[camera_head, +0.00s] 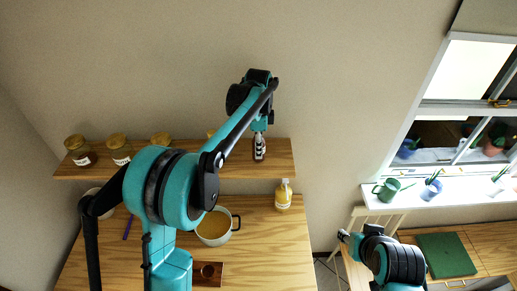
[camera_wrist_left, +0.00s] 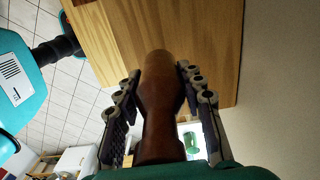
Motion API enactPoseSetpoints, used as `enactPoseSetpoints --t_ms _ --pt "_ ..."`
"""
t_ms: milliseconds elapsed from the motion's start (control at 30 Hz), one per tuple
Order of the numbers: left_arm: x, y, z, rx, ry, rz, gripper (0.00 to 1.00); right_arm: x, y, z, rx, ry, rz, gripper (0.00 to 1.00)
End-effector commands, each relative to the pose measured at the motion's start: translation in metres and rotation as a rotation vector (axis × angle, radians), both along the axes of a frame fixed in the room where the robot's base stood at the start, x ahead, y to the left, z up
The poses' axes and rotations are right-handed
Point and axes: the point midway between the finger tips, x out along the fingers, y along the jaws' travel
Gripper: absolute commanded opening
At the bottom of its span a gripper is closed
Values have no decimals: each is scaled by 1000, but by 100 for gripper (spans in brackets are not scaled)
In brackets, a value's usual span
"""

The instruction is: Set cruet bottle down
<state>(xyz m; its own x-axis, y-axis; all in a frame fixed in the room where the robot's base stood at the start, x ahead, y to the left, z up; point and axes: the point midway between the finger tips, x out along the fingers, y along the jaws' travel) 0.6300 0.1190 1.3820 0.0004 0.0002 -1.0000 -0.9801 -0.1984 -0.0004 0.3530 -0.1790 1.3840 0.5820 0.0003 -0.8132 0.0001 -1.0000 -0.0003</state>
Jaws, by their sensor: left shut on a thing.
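The cruet bottle (camera_wrist_left: 160,92) is dark reddish-brown, with a narrow waist and a wider body, and fills the middle of the left wrist view. My left gripper (camera_head: 259,140) is shut on it, one finger on each side. In the head view the cruet bottle (camera_head: 259,154) hangs below the fingers, roughly upright, at the right part of the wooden wall shelf (camera_head: 225,171). I cannot tell whether its base touches the shelf. My right gripper (camera_head: 343,237) is at the lower right, away from the bottle; its jaw opening is too small to judge.
Several lidded jars, one of them (camera_head: 79,151) at the far left, stand along the shelf. My left arm hides part of it. On the counter (camera_head: 262,250) below are a yellow bottle (camera_head: 283,195) and a pot (camera_head: 213,228). The shelf's right end beside the cruet bottle is clear.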

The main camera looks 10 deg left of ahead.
Motion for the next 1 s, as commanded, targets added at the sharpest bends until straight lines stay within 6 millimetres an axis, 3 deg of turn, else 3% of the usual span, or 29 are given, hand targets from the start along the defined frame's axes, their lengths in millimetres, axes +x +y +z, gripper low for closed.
enactPoseSetpoints --t_ms 167,533,567,633,1000 --pt "0 0 -18 0 0 0 3 0 0 5 0 0 0 40" --pt "0 0 -24 0 0 0 3 0 0 1 0 0 0 40" --pt "0 -1 -23 0 0 0 44 0 0 1 0 0 0 40" --pt "0 -1 -23 0 0 0 59 0 0 2 0 0 0 40" --pt "0 0 -18 0 0 0 59 0 0 6 0 0 0 40"
